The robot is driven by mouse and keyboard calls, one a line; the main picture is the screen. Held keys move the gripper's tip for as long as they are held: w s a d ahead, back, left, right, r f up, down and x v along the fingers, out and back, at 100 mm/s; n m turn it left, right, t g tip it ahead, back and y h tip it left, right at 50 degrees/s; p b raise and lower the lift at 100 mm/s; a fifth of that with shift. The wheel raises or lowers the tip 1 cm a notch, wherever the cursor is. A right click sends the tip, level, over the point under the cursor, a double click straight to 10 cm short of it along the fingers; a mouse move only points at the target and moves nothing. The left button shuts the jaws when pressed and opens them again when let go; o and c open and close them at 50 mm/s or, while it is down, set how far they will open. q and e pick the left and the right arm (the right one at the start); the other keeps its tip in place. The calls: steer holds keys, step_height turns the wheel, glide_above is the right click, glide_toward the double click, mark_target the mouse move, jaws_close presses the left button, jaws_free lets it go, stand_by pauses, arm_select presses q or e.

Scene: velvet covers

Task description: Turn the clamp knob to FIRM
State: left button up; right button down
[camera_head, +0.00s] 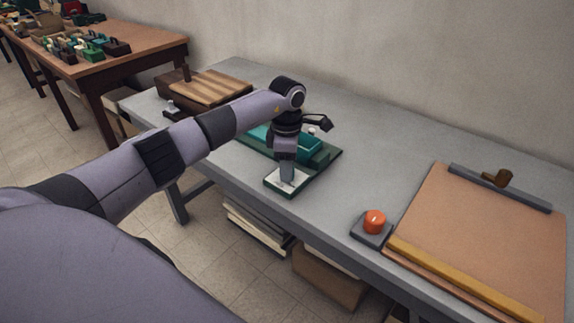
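My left gripper (287,173) points straight down over a small white plate (272,181) with a dark green edge, at the front of a green device (320,157) on the grey table. Its fingertips are at or just above the plate. They cover the middle of the plate, so any knob there, its pointer and its markings are hidden. I cannot tell whether the fingers are open, shut or touching something. A teal block (301,140) lies on the device behind the gripper, partly hidden by my wrist. My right gripper is not in view.
On the grey table (370,150), an orange round button (375,221) sits on a dark base to the right, beside a tan board (490,235) with a yellow front strip. A slatted wooden block (208,88) stands back left.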

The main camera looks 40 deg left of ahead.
arm_select(q)
steer(key=shift+n, duration=0.4)
steer(key=n+p, duration=0.1)
steer(key=n, duration=0.1)
steer(key=shift+r+n, duration=0.15)
steer(key=shift+n, duration=0.25)
steer(key=n+p, duration=0.1)
steer(key=n, duration=0.1)
steer(key=shift+n, duration=1.2)
steer(key=n+p, duration=0.2)
steer(key=n, duration=0.3)
steer(key=shift+w+n+p, duration=0.1)
steer(key=shift+n+p, duration=0.95)
steer(key=shift+n, duration=1.45)
steer(key=o, duration=1)
